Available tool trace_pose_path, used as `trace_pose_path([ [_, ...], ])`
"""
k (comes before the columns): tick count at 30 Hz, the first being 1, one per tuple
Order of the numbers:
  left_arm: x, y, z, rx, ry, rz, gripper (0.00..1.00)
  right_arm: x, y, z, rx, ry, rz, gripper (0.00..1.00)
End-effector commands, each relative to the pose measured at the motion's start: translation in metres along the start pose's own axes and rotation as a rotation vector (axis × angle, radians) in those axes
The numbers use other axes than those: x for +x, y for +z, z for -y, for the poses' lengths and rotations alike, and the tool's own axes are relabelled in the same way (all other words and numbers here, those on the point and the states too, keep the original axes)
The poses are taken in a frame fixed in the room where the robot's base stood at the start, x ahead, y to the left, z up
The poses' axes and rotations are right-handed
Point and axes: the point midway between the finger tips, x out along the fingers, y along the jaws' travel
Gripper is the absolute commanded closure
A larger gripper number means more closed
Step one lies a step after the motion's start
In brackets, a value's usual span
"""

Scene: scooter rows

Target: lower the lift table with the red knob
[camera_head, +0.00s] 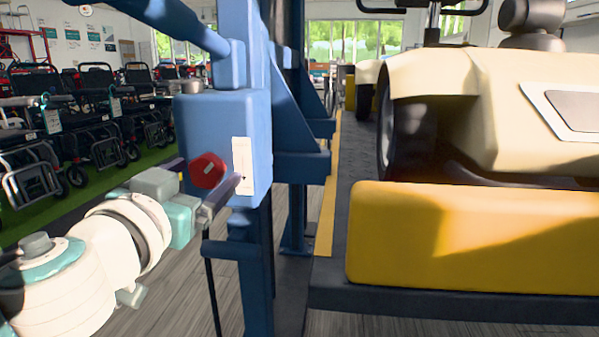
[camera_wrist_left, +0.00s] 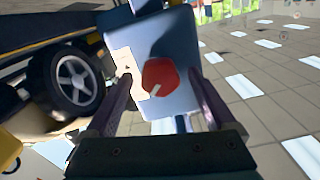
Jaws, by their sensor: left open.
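The red knob (camera_head: 207,171) sits on the blue control box (camera_head: 222,125) of a blue post. It also shows in the left wrist view (camera_wrist_left: 160,77), with a pale pointer mark towards its lower left. My left gripper (camera_head: 208,183) is open in front of the box. In the wrist view its fingers (camera_wrist_left: 160,82) stand on either side of the knob, with gaps and no visible contact. The lift table's dark platform (camera_head: 450,306) is at right, bearing a cream scooter (camera_head: 490,105) behind a yellow block (camera_head: 470,238). My right gripper is not in view.
A white label plate (camera_head: 242,166) is beside the knob on the box. Blue post parts and brackets (camera_head: 300,165) stand between the box and the platform. Folded wheelchairs (camera_head: 95,110) line the left on a green strip. Grey floor (camera_head: 170,300) is bare below.

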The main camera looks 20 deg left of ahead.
Motion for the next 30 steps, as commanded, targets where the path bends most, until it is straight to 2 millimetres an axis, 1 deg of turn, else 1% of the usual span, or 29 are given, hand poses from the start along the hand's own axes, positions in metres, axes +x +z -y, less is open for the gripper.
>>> trace_pose_path([
  [7, 0.0005, -0.0001, 0.0001, 0.000, 0.000, 0.000, 0.12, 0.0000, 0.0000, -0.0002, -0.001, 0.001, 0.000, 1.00],
  [27, 0.0002, 0.0000, 0.0001, 0.000, 0.000, 0.000, 0.88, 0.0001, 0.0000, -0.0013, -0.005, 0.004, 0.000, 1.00],
  [30, 0.0002, 0.0000, 0.0001, 0.000, 0.000, 0.000, 0.97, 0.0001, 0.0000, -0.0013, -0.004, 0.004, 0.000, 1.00],
])
